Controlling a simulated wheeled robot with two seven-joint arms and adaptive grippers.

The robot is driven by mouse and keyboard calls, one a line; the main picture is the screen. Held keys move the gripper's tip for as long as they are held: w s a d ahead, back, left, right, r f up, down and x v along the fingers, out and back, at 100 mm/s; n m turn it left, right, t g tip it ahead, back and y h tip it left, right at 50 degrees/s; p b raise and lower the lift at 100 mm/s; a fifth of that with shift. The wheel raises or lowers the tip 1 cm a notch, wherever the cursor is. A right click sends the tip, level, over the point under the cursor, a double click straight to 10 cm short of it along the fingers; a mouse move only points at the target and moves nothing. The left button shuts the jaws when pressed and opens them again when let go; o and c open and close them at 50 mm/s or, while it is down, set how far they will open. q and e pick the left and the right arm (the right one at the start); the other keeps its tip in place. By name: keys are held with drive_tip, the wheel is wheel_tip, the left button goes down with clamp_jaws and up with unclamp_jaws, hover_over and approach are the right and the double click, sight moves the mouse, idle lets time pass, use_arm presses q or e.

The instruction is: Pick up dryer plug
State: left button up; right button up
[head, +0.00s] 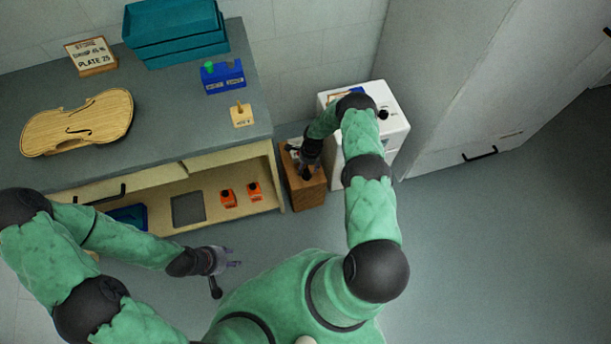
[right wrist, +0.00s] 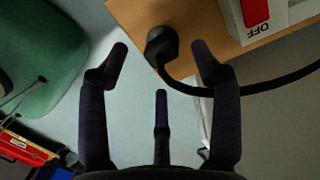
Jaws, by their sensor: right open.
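The dryer plug (right wrist: 161,43) is a black rounded piece at the edge of a wooden top in the right wrist view. Its black cable curves down and away to the right, passing behind a finger. My right gripper (right wrist: 160,62) is open, with the plug between and beyond its fingertips, and nothing is held. In the head view my right gripper (head: 305,165) is over the wooden stand (head: 303,190), and the plug cannot be made out there. My left gripper (head: 236,263) hangs over the floor in front of the bench, too small to judge its fingers.
A white box with a red switch marked OFF (right wrist: 256,12) sits on the wooden top. A white cabinet (head: 395,105) stands right of the stand. The bench (head: 165,125) holds a violin plate (head: 75,122), teal trays (head: 175,35) and a blue holder (head: 222,76). The floor at right is clear.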

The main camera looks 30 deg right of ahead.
sight(307, 172)
drive_tip(key=shift+s+f+b, duration=0.15)
drive_tip(key=shift+f+b, duration=1.4)
drive_tip(key=shift+f, duration=1.25)
drive_tip(key=c, duration=1.3)
